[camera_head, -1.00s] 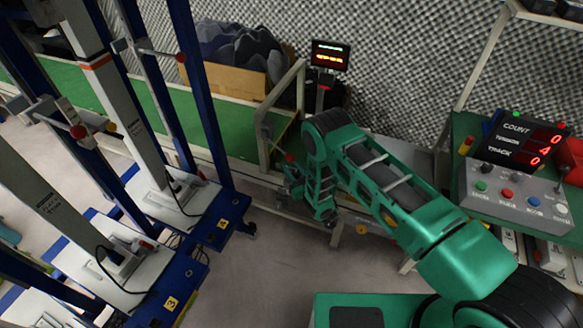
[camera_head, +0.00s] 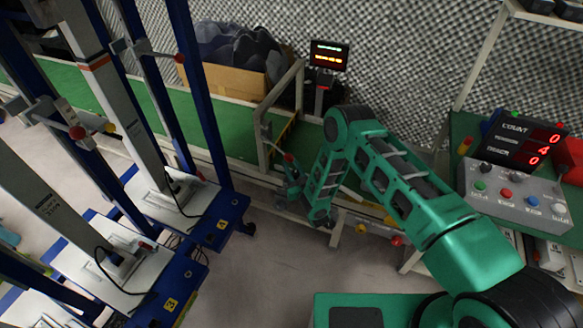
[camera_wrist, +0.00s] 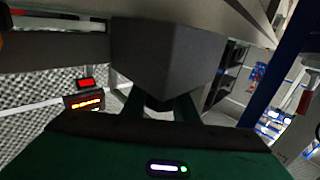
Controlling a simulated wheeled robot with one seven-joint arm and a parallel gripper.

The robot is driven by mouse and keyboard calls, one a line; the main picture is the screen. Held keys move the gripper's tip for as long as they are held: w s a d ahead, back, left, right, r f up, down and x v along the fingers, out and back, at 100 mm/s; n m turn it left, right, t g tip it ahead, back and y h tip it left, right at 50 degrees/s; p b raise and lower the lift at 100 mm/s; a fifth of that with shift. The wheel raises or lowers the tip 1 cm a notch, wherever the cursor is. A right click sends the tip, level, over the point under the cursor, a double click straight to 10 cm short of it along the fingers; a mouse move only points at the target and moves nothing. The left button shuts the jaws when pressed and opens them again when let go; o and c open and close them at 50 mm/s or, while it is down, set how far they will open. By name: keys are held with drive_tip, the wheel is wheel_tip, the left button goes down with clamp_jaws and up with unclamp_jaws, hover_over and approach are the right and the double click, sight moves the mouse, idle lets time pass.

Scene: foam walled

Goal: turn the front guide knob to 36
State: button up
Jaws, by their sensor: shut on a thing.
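In the head view my gripper (camera_head: 290,188) is low at the end of the green belt, beside the frame post, small and partly hidden by my forearm. In the wrist view two dark green fingers run up to a dark grey block (camera_wrist: 165,60), which hides their tips. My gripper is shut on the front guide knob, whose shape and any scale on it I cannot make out. The small display (camera_head: 329,55) stands on a post behind the belt; it also shows in the wrist view (camera_wrist: 84,102), lit red and orange, its digits too small to read.
Blue lift frames (camera_head: 215,215) stand at left. The floor (camera_head: 270,265) in front is clear.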

sight(297, 176)
drive_tip(key=o, duration=1.1)
drive_tip(key=shift+c, duration=0.2)
drive_tip(key=shift+s, duration=0.1)
drive_tip(key=v, duration=1)
drive_tip(key=shift+s+d, duration=0.2)
drive_tip(key=shift+s, duration=0.05)
drive_tip(key=shift+s+f, duration=0.1)
